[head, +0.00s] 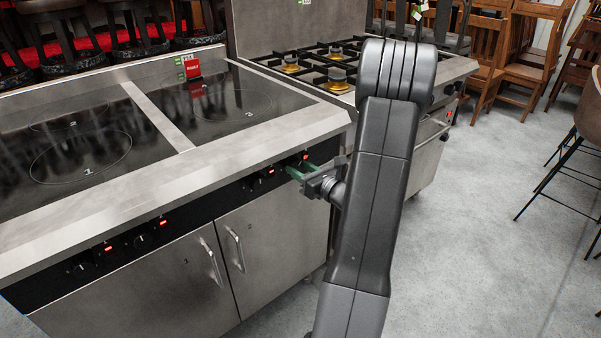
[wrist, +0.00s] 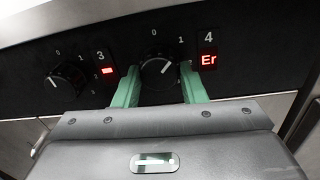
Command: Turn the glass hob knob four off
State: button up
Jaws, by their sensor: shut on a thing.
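Knob four (wrist: 154,76) is a round black knob on the hob's black front panel. It sits beside the label 4, and its white mark slants up and to the right, between 0 and 1 on its scale. My gripper (wrist: 159,68) has one green finger on each side of the knob and is shut on it. The gripper (head: 301,168) also shows in the head view at the right end of the panel, where it hides most of the knob. The red display (wrist: 209,60) under the 4 reads "Er". The glass hob (head: 90,160) has dark glass zones.
Knob three (wrist: 66,78) is to the left, with its own lit red display (wrist: 107,71). Cupboard handles (head: 237,248) stick out below the panel. A gas range (head: 335,70) stands to the right. Grey floor (head: 490,220) is open at right.

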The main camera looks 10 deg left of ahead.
jog(key=n+b, duration=0.2)
jog(key=b, duration=0.1)
jog(key=n+b, duration=0.3)
jog(key=b, duration=0.1)
jog(key=shift+f+n, duration=0.2)
jog(key=shift+n, duration=0.1)
jog(key=n+b, duration=0.2)
jog(key=b, duration=0.1)
jog(key=shift+r+n+h, duration=0.2)
jog(key=shift+n+h, duration=0.1)
jog(key=shift+n, duration=0.1)
jog(key=shift+r+b, duration=0.1)
jog(key=shift+b, duration=0.2)
jog(key=o, duration=1)
jog(key=shift+d, duration=0.1)
jog(key=p+v, duration=0.2)
jog(key=v, duration=1.1)
jog(key=shift+s+d, duration=0.2)
jog(key=shift+d, duration=0.05)
jog(key=b+x, duration=0.2)
jog(key=x, duration=1.2)
jog(key=shift+s+d, duration=0.1)
